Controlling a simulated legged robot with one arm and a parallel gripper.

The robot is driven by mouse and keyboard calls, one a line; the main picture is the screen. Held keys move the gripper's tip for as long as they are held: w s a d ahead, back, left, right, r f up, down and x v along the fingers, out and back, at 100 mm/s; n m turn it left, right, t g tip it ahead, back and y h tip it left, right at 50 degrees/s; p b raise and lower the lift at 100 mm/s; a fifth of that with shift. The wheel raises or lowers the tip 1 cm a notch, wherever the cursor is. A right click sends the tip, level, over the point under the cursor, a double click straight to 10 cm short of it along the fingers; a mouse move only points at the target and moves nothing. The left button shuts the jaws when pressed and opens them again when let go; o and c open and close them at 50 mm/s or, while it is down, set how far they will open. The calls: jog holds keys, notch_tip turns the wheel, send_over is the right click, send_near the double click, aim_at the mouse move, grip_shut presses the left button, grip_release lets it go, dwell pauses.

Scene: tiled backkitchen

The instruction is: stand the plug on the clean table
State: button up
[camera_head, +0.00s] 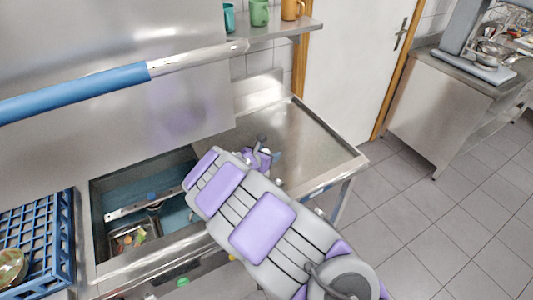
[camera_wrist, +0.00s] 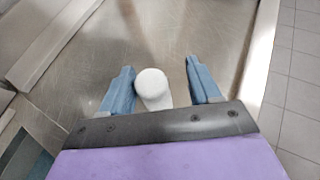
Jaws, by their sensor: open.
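The plug (camera_wrist: 152,86), a white cylinder with a round top, shows in the wrist view between the two blue fingers of my gripper (camera_wrist: 159,68). It looks upright over the steel surface and is nearer the left finger, with a clear gap to the right one. My gripper is open. Whether the plug's base rests on the steel cannot be seen. In the head view the clean table (camera_head: 305,135) is the bare steel top right of the sink, and my gripper (camera_head: 268,156) is at its left part. The plug is hidden there.
A sink (camera_head: 120,185) with a tray of small items lies left of the table. A blue rack (camera_head: 60,235) is at far left. A blue-and-steel bar (camera_head: 120,78) crosses above. Cups stand on a shelf (camera_head: 285,27). The table's right part is clear.

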jog(key=shift+s+a, duration=0.1)
jog(key=shift+a, duration=0.3)
jog(key=p+v, duration=0.2)
jog(key=v, duration=1)
jog(key=s+d+r+m+g+h, duration=0.1)
jog(key=d+r+m+h, duration=0.1)
jog(key=d+r+m, duration=0.35)
jog(key=s+d+r+m+g+h, duration=0.1)
jog(key=d+r+m+g, duration=0.15)
jog(key=d, duration=0.65)
jog(key=s+d+r+m+g+h, duration=0.1)
jog(key=s+d+r+m+g, duration=0.1)
jog(key=s+d+m, duration=0.35)
jog(key=s+d+r+m+g, duration=0.1)
jog(key=s+d+m+g, duration=0.15)
jog(key=d, duration=0.55)
jog(key=s+d+m+g+y, duration=0.2)
jog(key=s+d+m, duration=0.25)
jog(key=s, duration=0.45)
jog(key=s+a+m+g+y, duration=0.1)
jog(key=s+a+m+y, duration=0.2)
jog(key=s, duration=0.7)
jog(key=s+a+m+g+y, duration=0.2)
jog(key=s+a+m+y, duration=0.2)
jog(key=s+m, duration=0.3)
jog(key=s+a, duration=0.1)
jog(key=s, duration=0.2)
jog(key=shift+s, duration=0.25)
